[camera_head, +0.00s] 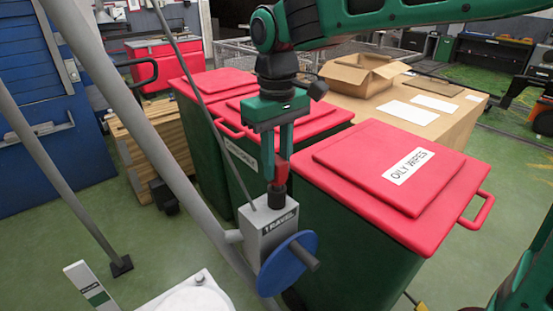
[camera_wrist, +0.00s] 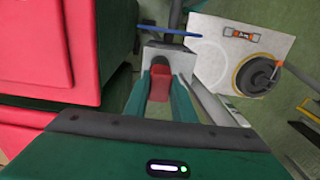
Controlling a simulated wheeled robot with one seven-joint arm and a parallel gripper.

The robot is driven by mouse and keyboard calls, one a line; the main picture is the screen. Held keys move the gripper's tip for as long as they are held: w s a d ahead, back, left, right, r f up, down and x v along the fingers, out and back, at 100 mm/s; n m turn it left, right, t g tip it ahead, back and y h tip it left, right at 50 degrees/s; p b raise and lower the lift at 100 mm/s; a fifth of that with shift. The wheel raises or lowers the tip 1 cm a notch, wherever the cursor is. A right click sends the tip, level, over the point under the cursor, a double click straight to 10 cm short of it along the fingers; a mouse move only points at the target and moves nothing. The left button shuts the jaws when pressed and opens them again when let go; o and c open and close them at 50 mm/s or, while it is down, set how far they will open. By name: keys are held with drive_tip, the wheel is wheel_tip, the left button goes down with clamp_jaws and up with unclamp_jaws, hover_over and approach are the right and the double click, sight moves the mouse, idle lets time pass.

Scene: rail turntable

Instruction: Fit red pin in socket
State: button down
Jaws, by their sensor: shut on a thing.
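My gripper (camera_head: 278,158) points down over the grey box labelled TRAVEL, shut on the red pin (camera_head: 283,169). In the wrist view the red pin (camera_wrist: 159,86) sits between the two green fingers. The pin is upright and in line with a black collar, the socket (camera_head: 277,195), on top of the box (camera_head: 266,224). The pin's lower end meets the black collar; how deep it sits is hidden. The socket (camera_wrist: 168,68) also shows just beyond the pin in the wrist view. A blue handwheel (camera_head: 287,264) is on the box's front.
Red-lidded bins, one marked OILY WIPES (camera_head: 375,185), stand close behind and right of the box. Grey poles (camera_head: 130,110) rise on the left. A pale plate with a round dial (camera_wrist: 255,75) lies right of the box in the wrist view. A cardboard box (camera_head: 362,74) is farther back.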

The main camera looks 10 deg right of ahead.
drive_tip(key=shift+f, duration=0.95)
drive_tip(key=c, duration=1.4)
unclamp_jaws()
wheel_tip(320, 180, up, 11)
drive_tip(key=shift+f, duration=0.15)
